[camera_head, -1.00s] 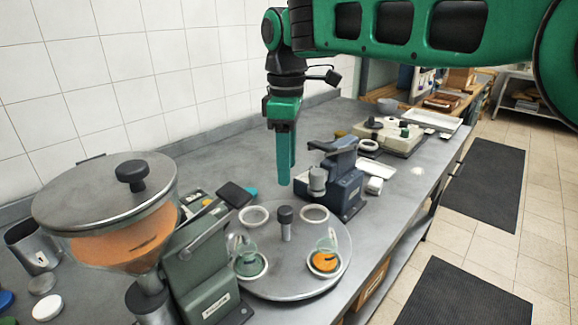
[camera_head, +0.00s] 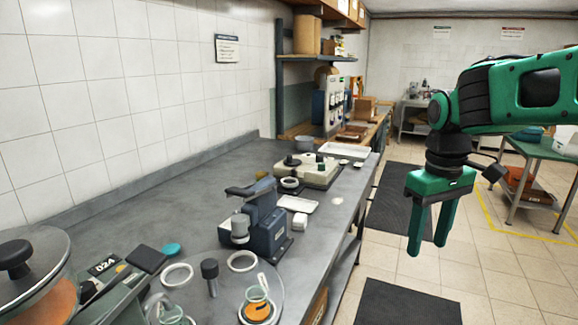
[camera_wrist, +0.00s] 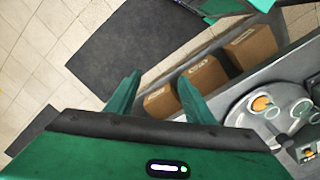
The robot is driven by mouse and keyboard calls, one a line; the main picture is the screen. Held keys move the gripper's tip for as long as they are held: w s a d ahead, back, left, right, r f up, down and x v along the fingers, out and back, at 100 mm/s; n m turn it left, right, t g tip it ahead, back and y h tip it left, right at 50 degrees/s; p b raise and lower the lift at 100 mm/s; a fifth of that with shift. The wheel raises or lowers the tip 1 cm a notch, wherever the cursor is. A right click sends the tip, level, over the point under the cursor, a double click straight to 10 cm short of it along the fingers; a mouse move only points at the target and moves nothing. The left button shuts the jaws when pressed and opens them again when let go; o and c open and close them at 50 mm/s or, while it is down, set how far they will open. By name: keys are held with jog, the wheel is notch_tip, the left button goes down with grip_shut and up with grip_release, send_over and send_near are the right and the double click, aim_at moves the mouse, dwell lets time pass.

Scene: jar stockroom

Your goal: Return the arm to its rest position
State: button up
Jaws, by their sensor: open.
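My gripper (camera_head: 431,232) hangs with its two green fingers pointing down, apart and empty, over the tiled floor to the right of the grey counter (camera_head: 120,212). In the wrist view the fingers of my gripper (camera_wrist: 160,92) are spread with nothing between them. The round turntable (camera_head: 212,312) on the counter is some way to the left of my gripper and holds jars and pale rings. One jar (camera_head: 258,309) there has orange contents.
A blue-grey press (camera_head: 262,222) stands on the counter. A hopper (camera_head: 40,270) is at lower left. Cardboard boxes (camera_wrist: 200,77) sit under the counter. Dark mats (camera_head: 403,205) lie on the floor. A green table (camera_head: 540,150) stands at the right. The aisle floor is clear.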

jog(key=s+d+f+m, duration=0.4)
jog(key=s+d+m, duration=0.1)
jog(key=s, duration=0.5)
jog(key=s+d+f+m, duration=0.5)
jog(key=s+d, duration=0.3)
jog(key=s, duration=0.3)
jog(key=shift+f, duration=0.2)
jog(key=shift+w+f, duration=0.25)
jog(key=shift+w, duration=0.45)
